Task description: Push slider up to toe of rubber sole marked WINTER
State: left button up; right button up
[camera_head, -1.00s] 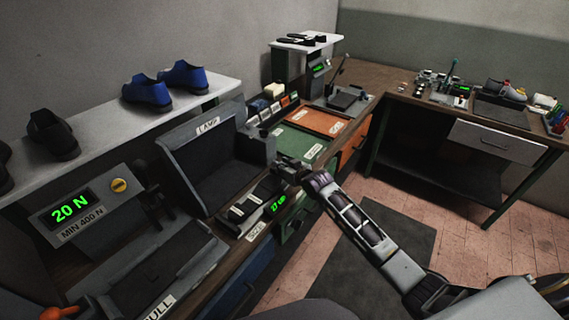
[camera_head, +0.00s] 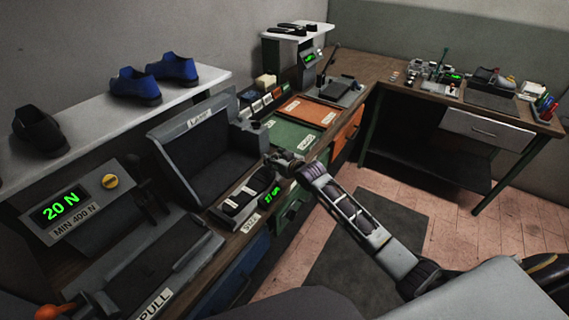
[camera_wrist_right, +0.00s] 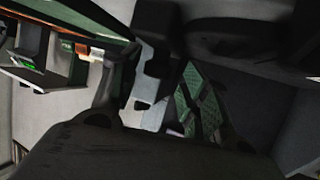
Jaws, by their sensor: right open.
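A size gauge (camera_head: 232,216) labelled SIZE sits at the bench's front edge in the head view, its green display (camera_head: 271,194) reading about 27 cm. A dark sole (camera_head: 240,199) with small white labels lies on it; I cannot read the word WINTER there. I cannot make out the slider clearly; the gripper is close to the gauge's far end. My right gripper (camera_head: 283,163) is just beyond and above that end. In the right wrist view its dark fingers (camera_wrist_right: 160,105) are spread apart, with nothing clearly held. My left gripper is not in view.
A dark LAMP box (camera_head: 195,150) stands behind the gauge. A press panel (camera_head: 75,205) reads 20 N at left. Green (camera_head: 291,140) and orange (camera_head: 309,112) trays lie beyond the gripper. Blue shoes (camera_head: 153,82) stand on the white shelf (camera_head: 105,122).

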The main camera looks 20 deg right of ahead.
jog(key=v, duration=1.1)
jog(key=shift+s, duration=0.4)
dwell(1.1)
jog(key=s+f+g+h, duration=0.1)
jog(key=s+f+g, duration=0.2)
jog(key=s, duration=0.6)
jog(key=s+f+m+g+h, duration=0.1)
jog(key=s+f+g, duration=0.2)
jog(key=s, duration=0.7)
jog(key=s+f+g+h, duration=0.1)
jog(key=s+f+g, duration=0.25)
jog(key=s, duration=0.55)
notch_tip(320, 180, down, 33)
jog(key=s+g, duration=0.1)
jog(key=s, duration=0.2)
jog(key=s+d+f, duration=0.2)
jog(key=s+f, duration=0.8)
jog(key=s, duration=0.1)
jog(key=s+d+f+g, duration=0.1)
jog(key=s+f, duration=0.9)
jog(key=s, duration=0.1)
jog(key=shift+d, duration=0.4)
jog(key=shift+f+g, duration=0.1)
jog(key=shift+g, duration=0.15)
